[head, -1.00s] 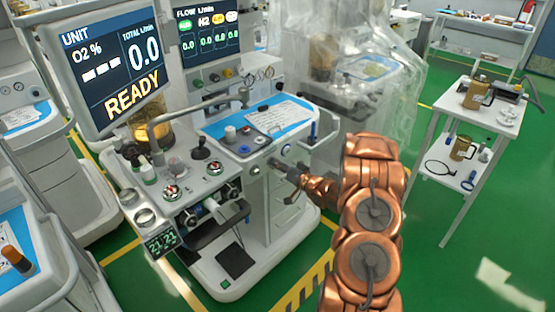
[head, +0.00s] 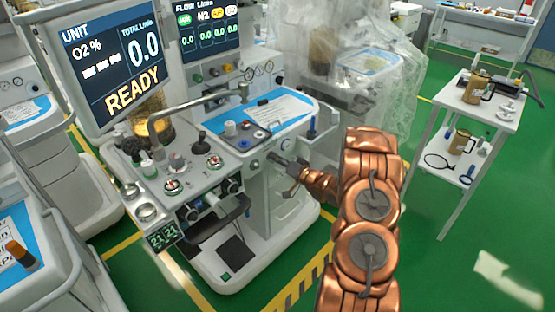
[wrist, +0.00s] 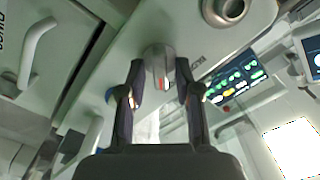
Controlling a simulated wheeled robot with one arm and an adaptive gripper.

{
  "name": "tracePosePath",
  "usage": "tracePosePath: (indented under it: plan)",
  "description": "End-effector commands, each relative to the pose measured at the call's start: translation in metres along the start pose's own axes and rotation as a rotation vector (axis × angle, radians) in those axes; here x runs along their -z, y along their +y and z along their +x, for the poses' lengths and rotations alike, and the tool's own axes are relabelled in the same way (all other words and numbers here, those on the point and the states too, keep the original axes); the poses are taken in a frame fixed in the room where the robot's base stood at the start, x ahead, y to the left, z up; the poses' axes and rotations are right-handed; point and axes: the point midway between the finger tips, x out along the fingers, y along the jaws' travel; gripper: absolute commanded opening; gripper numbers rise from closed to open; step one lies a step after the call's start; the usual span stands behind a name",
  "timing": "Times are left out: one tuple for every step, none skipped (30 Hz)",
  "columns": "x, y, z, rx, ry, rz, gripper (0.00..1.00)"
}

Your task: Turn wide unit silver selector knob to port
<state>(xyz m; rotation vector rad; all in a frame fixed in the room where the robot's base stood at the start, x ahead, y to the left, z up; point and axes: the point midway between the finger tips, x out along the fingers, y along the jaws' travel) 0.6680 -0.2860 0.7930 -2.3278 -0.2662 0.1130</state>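The wide unit is the large white cart (head: 232,258) with the READY screen (head: 105,65) in the head view. In the wrist view a silver-grey knob (wrist: 157,60) stands out from its pale panel, between the tips of my gripper's fingers (wrist: 160,70). The fingers are spread, one on each side of the knob; I cannot tell whether either touches it. In the head view my gripper (head: 283,175) is at the cart's front right face, with its fingers apart, and the knob is not clearly visible there.
A round silver fitting (wrist: 226,8) sits on the panel near the knob in the wrist view. A blue-topped work surface (head: 262,112) lies above my gripper. A covered machine (head: 345,75) stands behind, and a white side table (head: 455,100) at right. Green floor between is clear.

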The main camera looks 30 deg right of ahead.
Motion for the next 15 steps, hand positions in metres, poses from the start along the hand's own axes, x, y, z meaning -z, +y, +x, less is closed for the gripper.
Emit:
tracePosePath:
  plan:
    - [0.000, 0.000, 0.000, 0.000, 0.000, 0.000, 0.40]
    - [0.000, 0.000, 0.000, 0.000, 0.000, 0.000, 0.40]
    - [0.000, 0.000, 0.000, 0.000, 0.000, 0.000, 0.40]
    - [0.000, 0.000, 0.000, 0.000, 0.000, 0.000, 0.40]
    - [0.000, 0.000, 0.000, 0.000, 0.000, 0.000, 0.40]
    - [0.000, 0.000, 0.000, 0.000, 0.000, -0.001, 0.40]
    - [0.000, 0.000, 0.000, 0.000, 0.000, -0.001, 0.40]
    - [0.000, 0.000, 0.000, 0.000, 0.000, -0.001, 0.40]
    - [0.000, 0.000, -0.001, 0.000, 0.000, -0.001, 0.40]
    - [0.000, 0.000, -0.001, 0.000, 0.000, -0.001, 0.40]
    - [0.000, 0.000, -0.002, 0.000, 0.000, -0.001, 0.40]
    - [0.000, 0.000, -0.005, -0.001, 0.000, 0.000, 0.40]
    - [0.000, 0.000, -0.007, -0.001, 0.001, 0.000, 0.40]
    - [0.000, 0.000, -0.010, -0.001, 0.001, 0.000, 0.40]
    - [0.001, 0.001, -0.015, -0.002, 0.002, 0.000, 0.40]
